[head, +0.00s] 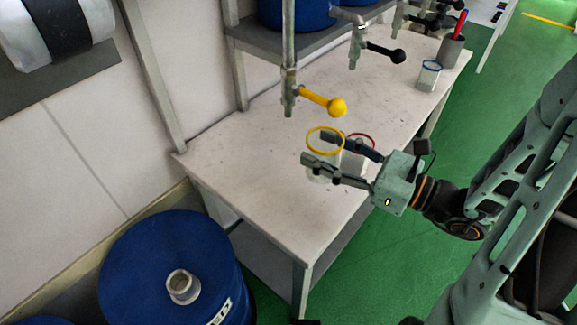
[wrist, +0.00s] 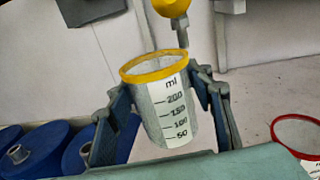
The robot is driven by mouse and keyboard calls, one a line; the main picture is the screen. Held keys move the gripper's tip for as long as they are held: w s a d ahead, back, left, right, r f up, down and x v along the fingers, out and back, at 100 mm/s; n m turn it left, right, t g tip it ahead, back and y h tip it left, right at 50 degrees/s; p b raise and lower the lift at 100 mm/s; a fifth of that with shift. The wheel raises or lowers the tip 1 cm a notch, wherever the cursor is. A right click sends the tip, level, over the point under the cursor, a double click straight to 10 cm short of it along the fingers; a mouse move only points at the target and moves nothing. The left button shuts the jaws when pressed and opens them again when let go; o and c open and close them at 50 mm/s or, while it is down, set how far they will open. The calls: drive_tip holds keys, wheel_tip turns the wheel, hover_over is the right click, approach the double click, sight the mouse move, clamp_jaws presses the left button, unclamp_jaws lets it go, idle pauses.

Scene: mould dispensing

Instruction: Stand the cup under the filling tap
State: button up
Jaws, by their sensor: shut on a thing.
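A clear measuring cup with a yellow rim (head: 322,148) is held upright between the fingers of my gripper (head: 316,149), over the table's front part. The wrist view shows the cup (wrist: 172,112) with its ml scale and a finger on each side. I cannot tell whether its base touches the table. The nearest tap (head: 289,92), with a yellow lever and ball (head: 336,107), hangs behind the cup and to its left in the head view. In the wrist view the yellow ball (wrist: 170,7) shows beyond and above the rim. The cup is not under the spout.
A red-rimmed cup (head: 359,161) stands close behind my gripper on the table (head: 240,170). A blue-rimmed cup (head: 429,77) and a pen holder (head: 451,49) stand at the far end. A black-levered tap (head: 357,45) hangs further along. The table's left part is clear.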

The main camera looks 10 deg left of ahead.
drive_tip(key=shift+w+a+f+b, duration=0.5)
drive_tip(key=shift+w+a+f, duration=0.9)
drive_tip(key=shift+f, duration=0.6)
drive_tip(key=shift+w+a+f+b, duration=0.45)
drive_tip(key=shift+w+a+f, duration=0.95)
drive_tip(key=shift+f, duration=0.6)
drive_tip(key=shift+w+a+f+b, duration=0.5)
drive_tip(key=shift+w+a+f, duration=0.9)
drive_tip(key=shift+f, duration=0.6)
drive_tip(key=shift+f, duration=0.2)
drive_tip(key=o, duration=1)
drive_tip(key=shift+r, duration=0.1)
